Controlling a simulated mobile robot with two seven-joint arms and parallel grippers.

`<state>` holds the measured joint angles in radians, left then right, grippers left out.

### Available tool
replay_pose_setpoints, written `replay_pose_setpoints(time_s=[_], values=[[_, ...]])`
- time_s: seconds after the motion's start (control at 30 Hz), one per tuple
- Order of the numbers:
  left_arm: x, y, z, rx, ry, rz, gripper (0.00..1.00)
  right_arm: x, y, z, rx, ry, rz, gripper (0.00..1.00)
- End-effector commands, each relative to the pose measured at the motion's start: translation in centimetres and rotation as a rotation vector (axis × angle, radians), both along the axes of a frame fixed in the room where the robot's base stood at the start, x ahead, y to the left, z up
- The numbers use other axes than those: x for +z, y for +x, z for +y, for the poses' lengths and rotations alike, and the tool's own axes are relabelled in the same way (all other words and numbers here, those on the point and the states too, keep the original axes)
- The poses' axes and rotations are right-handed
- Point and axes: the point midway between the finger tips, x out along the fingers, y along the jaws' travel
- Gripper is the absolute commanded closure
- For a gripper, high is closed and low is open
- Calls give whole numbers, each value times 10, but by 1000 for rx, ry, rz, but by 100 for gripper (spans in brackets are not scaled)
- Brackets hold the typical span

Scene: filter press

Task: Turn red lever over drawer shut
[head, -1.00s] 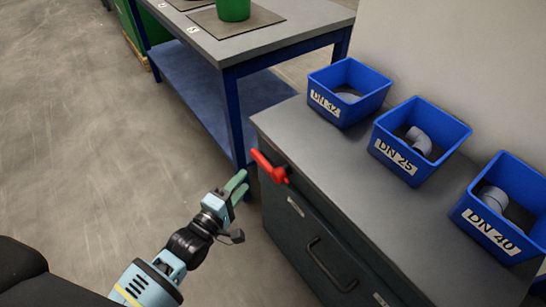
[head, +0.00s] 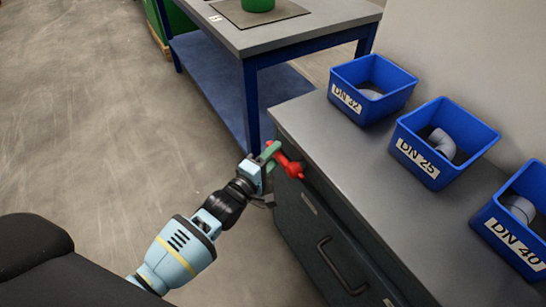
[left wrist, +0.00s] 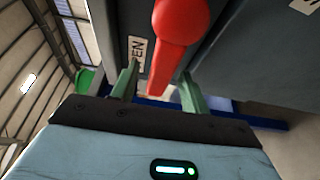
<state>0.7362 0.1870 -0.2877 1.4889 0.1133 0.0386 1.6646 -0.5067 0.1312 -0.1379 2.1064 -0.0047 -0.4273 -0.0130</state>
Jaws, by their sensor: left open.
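The red lever (head: 287,163) sits on the front of the dark cabinet, above its drawer (head: 325,250), near the left corner. Its handle points up and to the left in the head view. My left gripper (head: 269,153) is open at the handle's free end. In the left wrist view the red lever (left wrist: 172,45) reaches down between the two green fingers of my left gripper (left wrist: 158,88), with a gap visible on each side. Part of the handle is hidden behind a finger in the head view. My right gripper is not in view.
Blue bins (head: 372,88) labelled DN 32, DN 25 and DN 40 stand on the grey cabinet top (head: 375,190). A blue-framed workbench (head: 250,95) with a green object (head: 258,4) stands behind. The floor to the left is clear.

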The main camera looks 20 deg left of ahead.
Motion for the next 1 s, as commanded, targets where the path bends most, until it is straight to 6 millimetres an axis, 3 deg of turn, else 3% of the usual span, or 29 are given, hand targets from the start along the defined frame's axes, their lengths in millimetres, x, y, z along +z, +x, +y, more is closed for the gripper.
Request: replay_pose_setpoints(time_s=[0.27, 0.6, 1.0], values=[[0, 1, -1, 0, 0, 1, 56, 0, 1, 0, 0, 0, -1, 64], [0, 1, 0, 0, 0, 0, 100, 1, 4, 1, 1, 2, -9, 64], [-1, 1, 0, 0, -19, 17, 100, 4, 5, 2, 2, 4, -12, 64]])
